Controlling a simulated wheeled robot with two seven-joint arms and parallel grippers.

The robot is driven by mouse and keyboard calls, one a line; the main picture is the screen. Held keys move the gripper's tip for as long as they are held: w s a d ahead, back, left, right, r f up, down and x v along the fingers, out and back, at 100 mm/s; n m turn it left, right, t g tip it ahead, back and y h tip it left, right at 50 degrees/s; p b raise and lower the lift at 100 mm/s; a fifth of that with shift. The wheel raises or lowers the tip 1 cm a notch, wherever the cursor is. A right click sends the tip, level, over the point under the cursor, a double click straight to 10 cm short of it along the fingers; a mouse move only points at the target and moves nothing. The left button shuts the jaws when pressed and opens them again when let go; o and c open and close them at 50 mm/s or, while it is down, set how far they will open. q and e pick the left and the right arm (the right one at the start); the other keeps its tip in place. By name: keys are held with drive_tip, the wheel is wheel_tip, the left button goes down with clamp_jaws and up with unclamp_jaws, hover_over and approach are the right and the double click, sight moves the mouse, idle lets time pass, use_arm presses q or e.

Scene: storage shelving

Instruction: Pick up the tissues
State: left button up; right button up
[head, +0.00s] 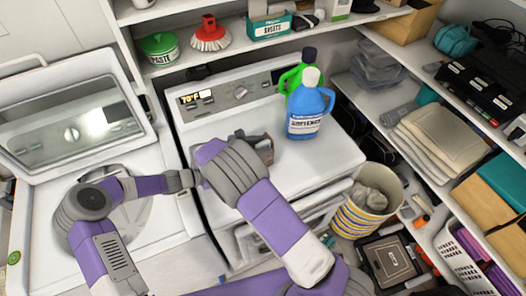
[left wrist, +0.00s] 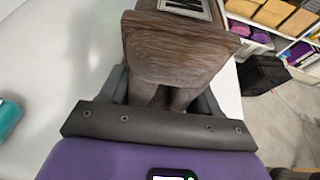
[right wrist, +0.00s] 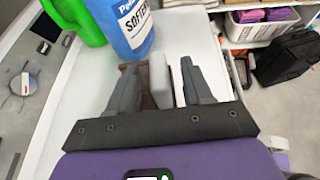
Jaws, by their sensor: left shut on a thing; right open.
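The tissues appear to be a brown wood-grain box (left wrist: 172,48) with a dark-and-white label, filling the middle of the left wrist view. My left gripper (left wrist: 162,92) is shut on it, a finger at each side. In the head view a small brown part of the box (head: 266,151) shows over the white machine's top, beyond my right wrist, which hides the rest and my left gripper. My right gripper (right wrist: 158,82) is open in the right wrist view. A brown strip and a pale grey piece show between its fingers; I cannot tell whether it touches the box.
A blue softener bottle (head: 305,115) and a green bottle (head: 291,79) stand on the white machine (head: 333,155), close beyond my right gripper. A striped basket (head: 355,217) stands at right. Shelves run along the back and right.

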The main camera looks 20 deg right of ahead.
drive_tip(key=shift+w+d+f, duration=0.2)
drive_tip(key=shift+d+f, duration=0.05)
drive_tip(key=shift+d, duration=0.4)
clamp_jaws()
wheel_tip(320, 180, up, 10)
drive_tip(key=shift+r, duration=0.1)
use_arm(q)
drive_tip(key=o, duration=1.5)
drive_tip(key=v, duration=1.2)
